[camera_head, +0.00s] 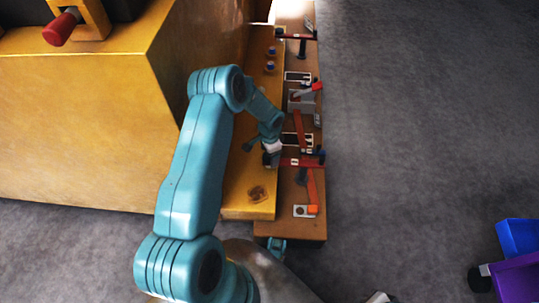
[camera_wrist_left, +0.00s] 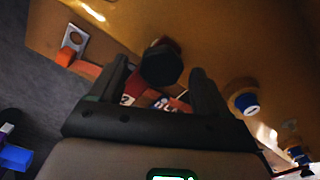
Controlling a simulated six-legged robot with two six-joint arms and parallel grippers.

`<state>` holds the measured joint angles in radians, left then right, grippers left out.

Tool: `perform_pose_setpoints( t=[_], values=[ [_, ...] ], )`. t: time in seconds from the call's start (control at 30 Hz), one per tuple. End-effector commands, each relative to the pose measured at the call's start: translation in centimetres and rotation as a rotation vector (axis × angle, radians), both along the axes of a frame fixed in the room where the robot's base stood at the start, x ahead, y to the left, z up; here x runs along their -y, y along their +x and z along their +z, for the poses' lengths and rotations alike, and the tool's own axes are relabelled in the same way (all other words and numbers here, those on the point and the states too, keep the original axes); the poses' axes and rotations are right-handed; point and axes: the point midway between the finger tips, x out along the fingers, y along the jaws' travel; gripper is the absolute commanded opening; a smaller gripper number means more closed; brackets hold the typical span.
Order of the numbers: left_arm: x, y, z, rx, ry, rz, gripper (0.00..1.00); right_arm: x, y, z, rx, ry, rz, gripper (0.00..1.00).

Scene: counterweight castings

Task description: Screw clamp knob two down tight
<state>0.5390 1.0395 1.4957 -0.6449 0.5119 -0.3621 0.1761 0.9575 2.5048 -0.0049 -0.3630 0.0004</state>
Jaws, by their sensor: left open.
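My left gripper (camera_head: 269,158) is over the wooden bench in the head view, beside a red clamp bar (camera_head: 300,162). In the left wrist view the left gripper (camera_wrist_left: 160,80) is open, its two dark fingers apart. A black faceted knob (camera_wrist_left: 161,64) shows between the fingertips, with gaps visible on both sides. I cannot tell from any marking whether it is clamp knob two. Its base is mostly hidden behind its head.
Blue-capped pieces (camera_head: 271,50) stand farther along the bench ledge (camera_head: 237,200); one blue-and-white cap (camera_wrist_left: 246,103) is right of the fingers. An orange-ended bar (camera_head: 313,209) lies near the front end. A large yellow block (camera_head: 80,125) stands left. Grey floor at right is open, with blue bin (camera_head: 518,237).

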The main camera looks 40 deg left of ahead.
Motion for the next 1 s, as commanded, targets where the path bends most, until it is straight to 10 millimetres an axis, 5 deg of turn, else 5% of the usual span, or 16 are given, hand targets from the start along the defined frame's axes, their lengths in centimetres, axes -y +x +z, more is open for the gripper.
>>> perform_pose_setpoints(
  t=[0.33, 0.5, 1.0],
  values=[
    [-0.15, 0.11, -0.46, 0.001, 0.001, 0.001, 0.77, 0.00, 0.01, -0.13, 0.000, 0.000, 0.000, 0.00],
    [-0.14, 0.11, -0.45, 0.001, 0.001, 0.000, 0.22, 0.00, 0.01, -0.13, 0.000, 0.000, 0.000, 0.00],
    [-0.08, 0.12, -0.51, 0.001, 0.001, -0.113, 0.21, 0.00, 0.00, -0.45, 0.000, 0.000, 0.000, 0.00]
  ],
)
